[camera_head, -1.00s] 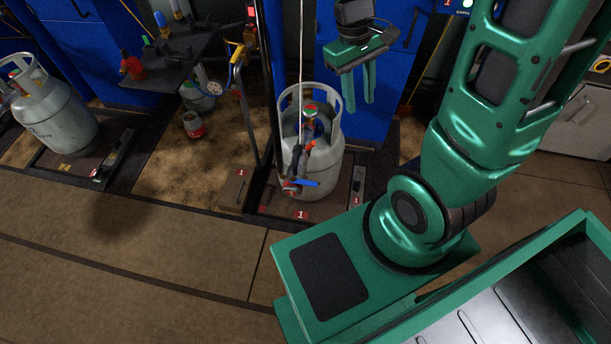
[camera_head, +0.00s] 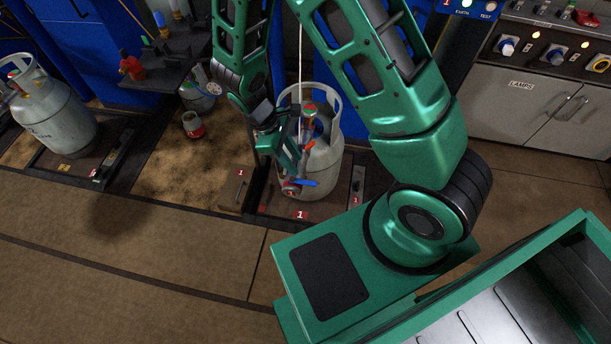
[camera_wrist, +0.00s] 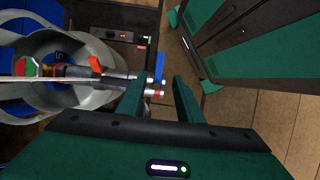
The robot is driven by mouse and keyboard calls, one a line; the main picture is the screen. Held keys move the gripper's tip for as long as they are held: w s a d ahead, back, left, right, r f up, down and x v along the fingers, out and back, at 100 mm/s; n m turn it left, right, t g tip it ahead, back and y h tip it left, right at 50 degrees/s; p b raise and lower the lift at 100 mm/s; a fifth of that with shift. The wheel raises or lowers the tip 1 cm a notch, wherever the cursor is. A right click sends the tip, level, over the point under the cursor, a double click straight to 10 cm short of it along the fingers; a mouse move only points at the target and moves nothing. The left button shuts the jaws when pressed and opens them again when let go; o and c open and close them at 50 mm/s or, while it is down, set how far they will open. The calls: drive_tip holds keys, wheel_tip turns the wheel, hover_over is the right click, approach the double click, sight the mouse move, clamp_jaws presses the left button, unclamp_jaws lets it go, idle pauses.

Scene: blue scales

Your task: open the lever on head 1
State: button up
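The filling head (camera_wrist: 118,78) is joined to the grey gas cylinder (camera_head: 322,165) on the scale (camera_head: 275,203) marked 1. It carries a blue lever (camera_head: 306,182), also in the wrist view (camera_wrist: 160,67), and an orange-red lever (camera_wrist: 95,63). I cannot tell which lever the task names. My gripper (camera_wrist: 160,80) is open. In the wrist view, the head's end shows between the fingers, partly behind the left finger, and the blue lever lies near their tips. Contact cannot be told. In the head view my gripper (camera_head: 291,162) is at the cylinder's left front, partly hiding the head.
Another grey cylinder (camera_head: 55,115) stands on a scale at the far left. Blue cabinets (camera_head: 85,38) and a dark shelf (camera_head: 155,62) stand behind. A grey cabinet (camera_head: 540,110) with switches is at the back right. The front floor (camera_head: 120,260) is clear.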

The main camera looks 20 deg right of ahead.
sight(309, 182)
drive_tip(key=x, duration=0.9)
drive_tip(key=shift+d+f, duration=0.1)
drive_tip(key=shift+f, duration=0.25)
clamp_jaws()
drive_tip(key=shift+d, duration=0.1)
drive_tip(key=shift+s, duration=0.1)
